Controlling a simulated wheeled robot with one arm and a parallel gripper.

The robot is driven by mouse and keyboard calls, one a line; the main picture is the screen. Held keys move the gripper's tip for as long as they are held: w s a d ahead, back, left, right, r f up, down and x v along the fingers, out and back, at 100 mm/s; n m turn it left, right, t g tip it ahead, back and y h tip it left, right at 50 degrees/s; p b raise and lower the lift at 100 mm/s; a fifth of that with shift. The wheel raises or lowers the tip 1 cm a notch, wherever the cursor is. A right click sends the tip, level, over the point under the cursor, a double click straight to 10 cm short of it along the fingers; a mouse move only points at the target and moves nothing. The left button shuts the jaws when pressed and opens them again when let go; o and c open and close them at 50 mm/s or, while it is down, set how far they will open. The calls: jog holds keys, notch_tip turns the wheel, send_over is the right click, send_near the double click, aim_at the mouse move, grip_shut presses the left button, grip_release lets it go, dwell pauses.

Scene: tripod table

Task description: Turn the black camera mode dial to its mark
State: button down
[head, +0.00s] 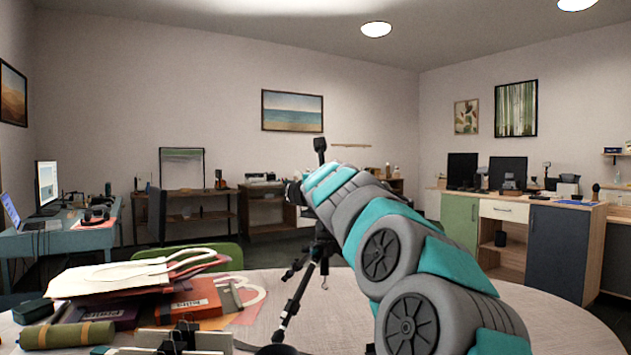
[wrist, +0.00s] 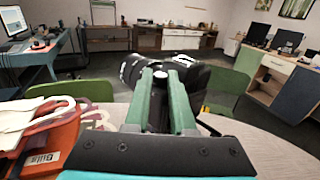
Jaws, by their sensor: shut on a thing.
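The dark camera (wrist: 198,74) is ahead of my gripper in the wrist view. The dial's mark cannot be made out. In the head view my grey and teal arm hides my gripper and most of the camera. The black tripod (head: 293,305) under it shows left of my arm, standing at the round table (head: 330,300).
Green chairs (wrist: 228,88) stand around the table. Desks with monitors stand farther back. The table's right side is clear.

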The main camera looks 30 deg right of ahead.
dwell(0.5)
jog(key=c, duration=0.8)
grip_release()
jog(key=shift+o, duration=0.2)
jog(key=shift+m+g+h, duration=0.3)
jog(key=shift+h, duration=0.3)
jog(key=shift+w+a+m+g+h, duration=0.2)
jog(key=shift+m+g+h, duration=0.85)
jog(key=shift+g, duration=0.1)
jog(key=shift+w+a+m+g+h, duration=0.15)
jog(key=shift+w+m+g+h, duration=0.05)
jog(key=shift+m+g+h, duration=0.95)
jog(key=shift+w+a+m+g+h, duration=0.2)
jog(key=shift+m+g+h, duration=0.8)
jog(key=shift+g, duration=0.2)
jog(key=shift+g, duration=0.3)
